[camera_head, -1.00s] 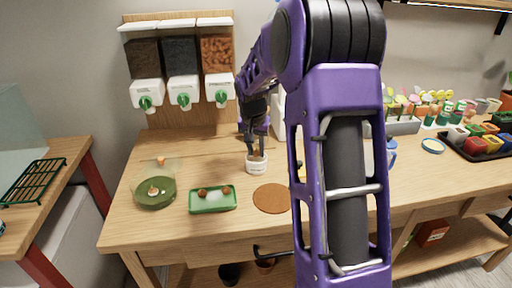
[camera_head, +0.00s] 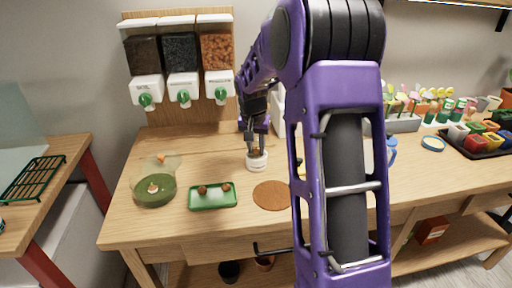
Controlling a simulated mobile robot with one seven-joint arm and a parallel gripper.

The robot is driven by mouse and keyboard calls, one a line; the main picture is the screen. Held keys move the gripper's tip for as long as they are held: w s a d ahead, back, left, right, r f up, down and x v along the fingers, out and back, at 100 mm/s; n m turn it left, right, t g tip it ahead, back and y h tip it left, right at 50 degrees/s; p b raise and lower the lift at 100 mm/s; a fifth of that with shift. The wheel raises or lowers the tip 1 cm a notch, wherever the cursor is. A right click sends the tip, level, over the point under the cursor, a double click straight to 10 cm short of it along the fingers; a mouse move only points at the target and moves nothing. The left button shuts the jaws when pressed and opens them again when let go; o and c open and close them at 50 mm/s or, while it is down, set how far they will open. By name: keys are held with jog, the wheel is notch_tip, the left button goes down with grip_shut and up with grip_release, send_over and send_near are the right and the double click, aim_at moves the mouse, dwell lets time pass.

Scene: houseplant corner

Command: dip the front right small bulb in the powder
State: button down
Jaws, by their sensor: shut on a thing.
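My gripper (camera_head: 256,151) points down at a small white round pot (camera_head: 257,164) in the middle of the bench, its fingertips at the pot's mouth. It is shut on a small bulb, which is mostly hidden between the fingers and the pot's rim. The powder inside the pot cannot be made out. I cannot tell whether the bulb touches it. A green tray (camera_head: 213,206) to the left holds two brown bulbs (camera_head: 202,189) (camera_head: 226,187) along its back, and its front part is bare.
A green dish (camera_head: 154,198) with a pale piece stands left of the tray. A round brown mat (camera_head: 271,195) lies in front of the pot. Dispensers with green knobs (camera_head: 183,96) stand behind. My arm hides the bench's middle right. A dark tray of coloured pots (camera_head: 482,146) is far right.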

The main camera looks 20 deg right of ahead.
aim_at(256, 150)
jog(key=shift+f+b, duration=0.3)
jog(key=shift+f, duration=0.25)
dwell(1.0)
jog(key=shift+r, duration=0.15)
jog(key=shift+r+p, duration=2.55)
jog(key=shift+r, duration=0.9)
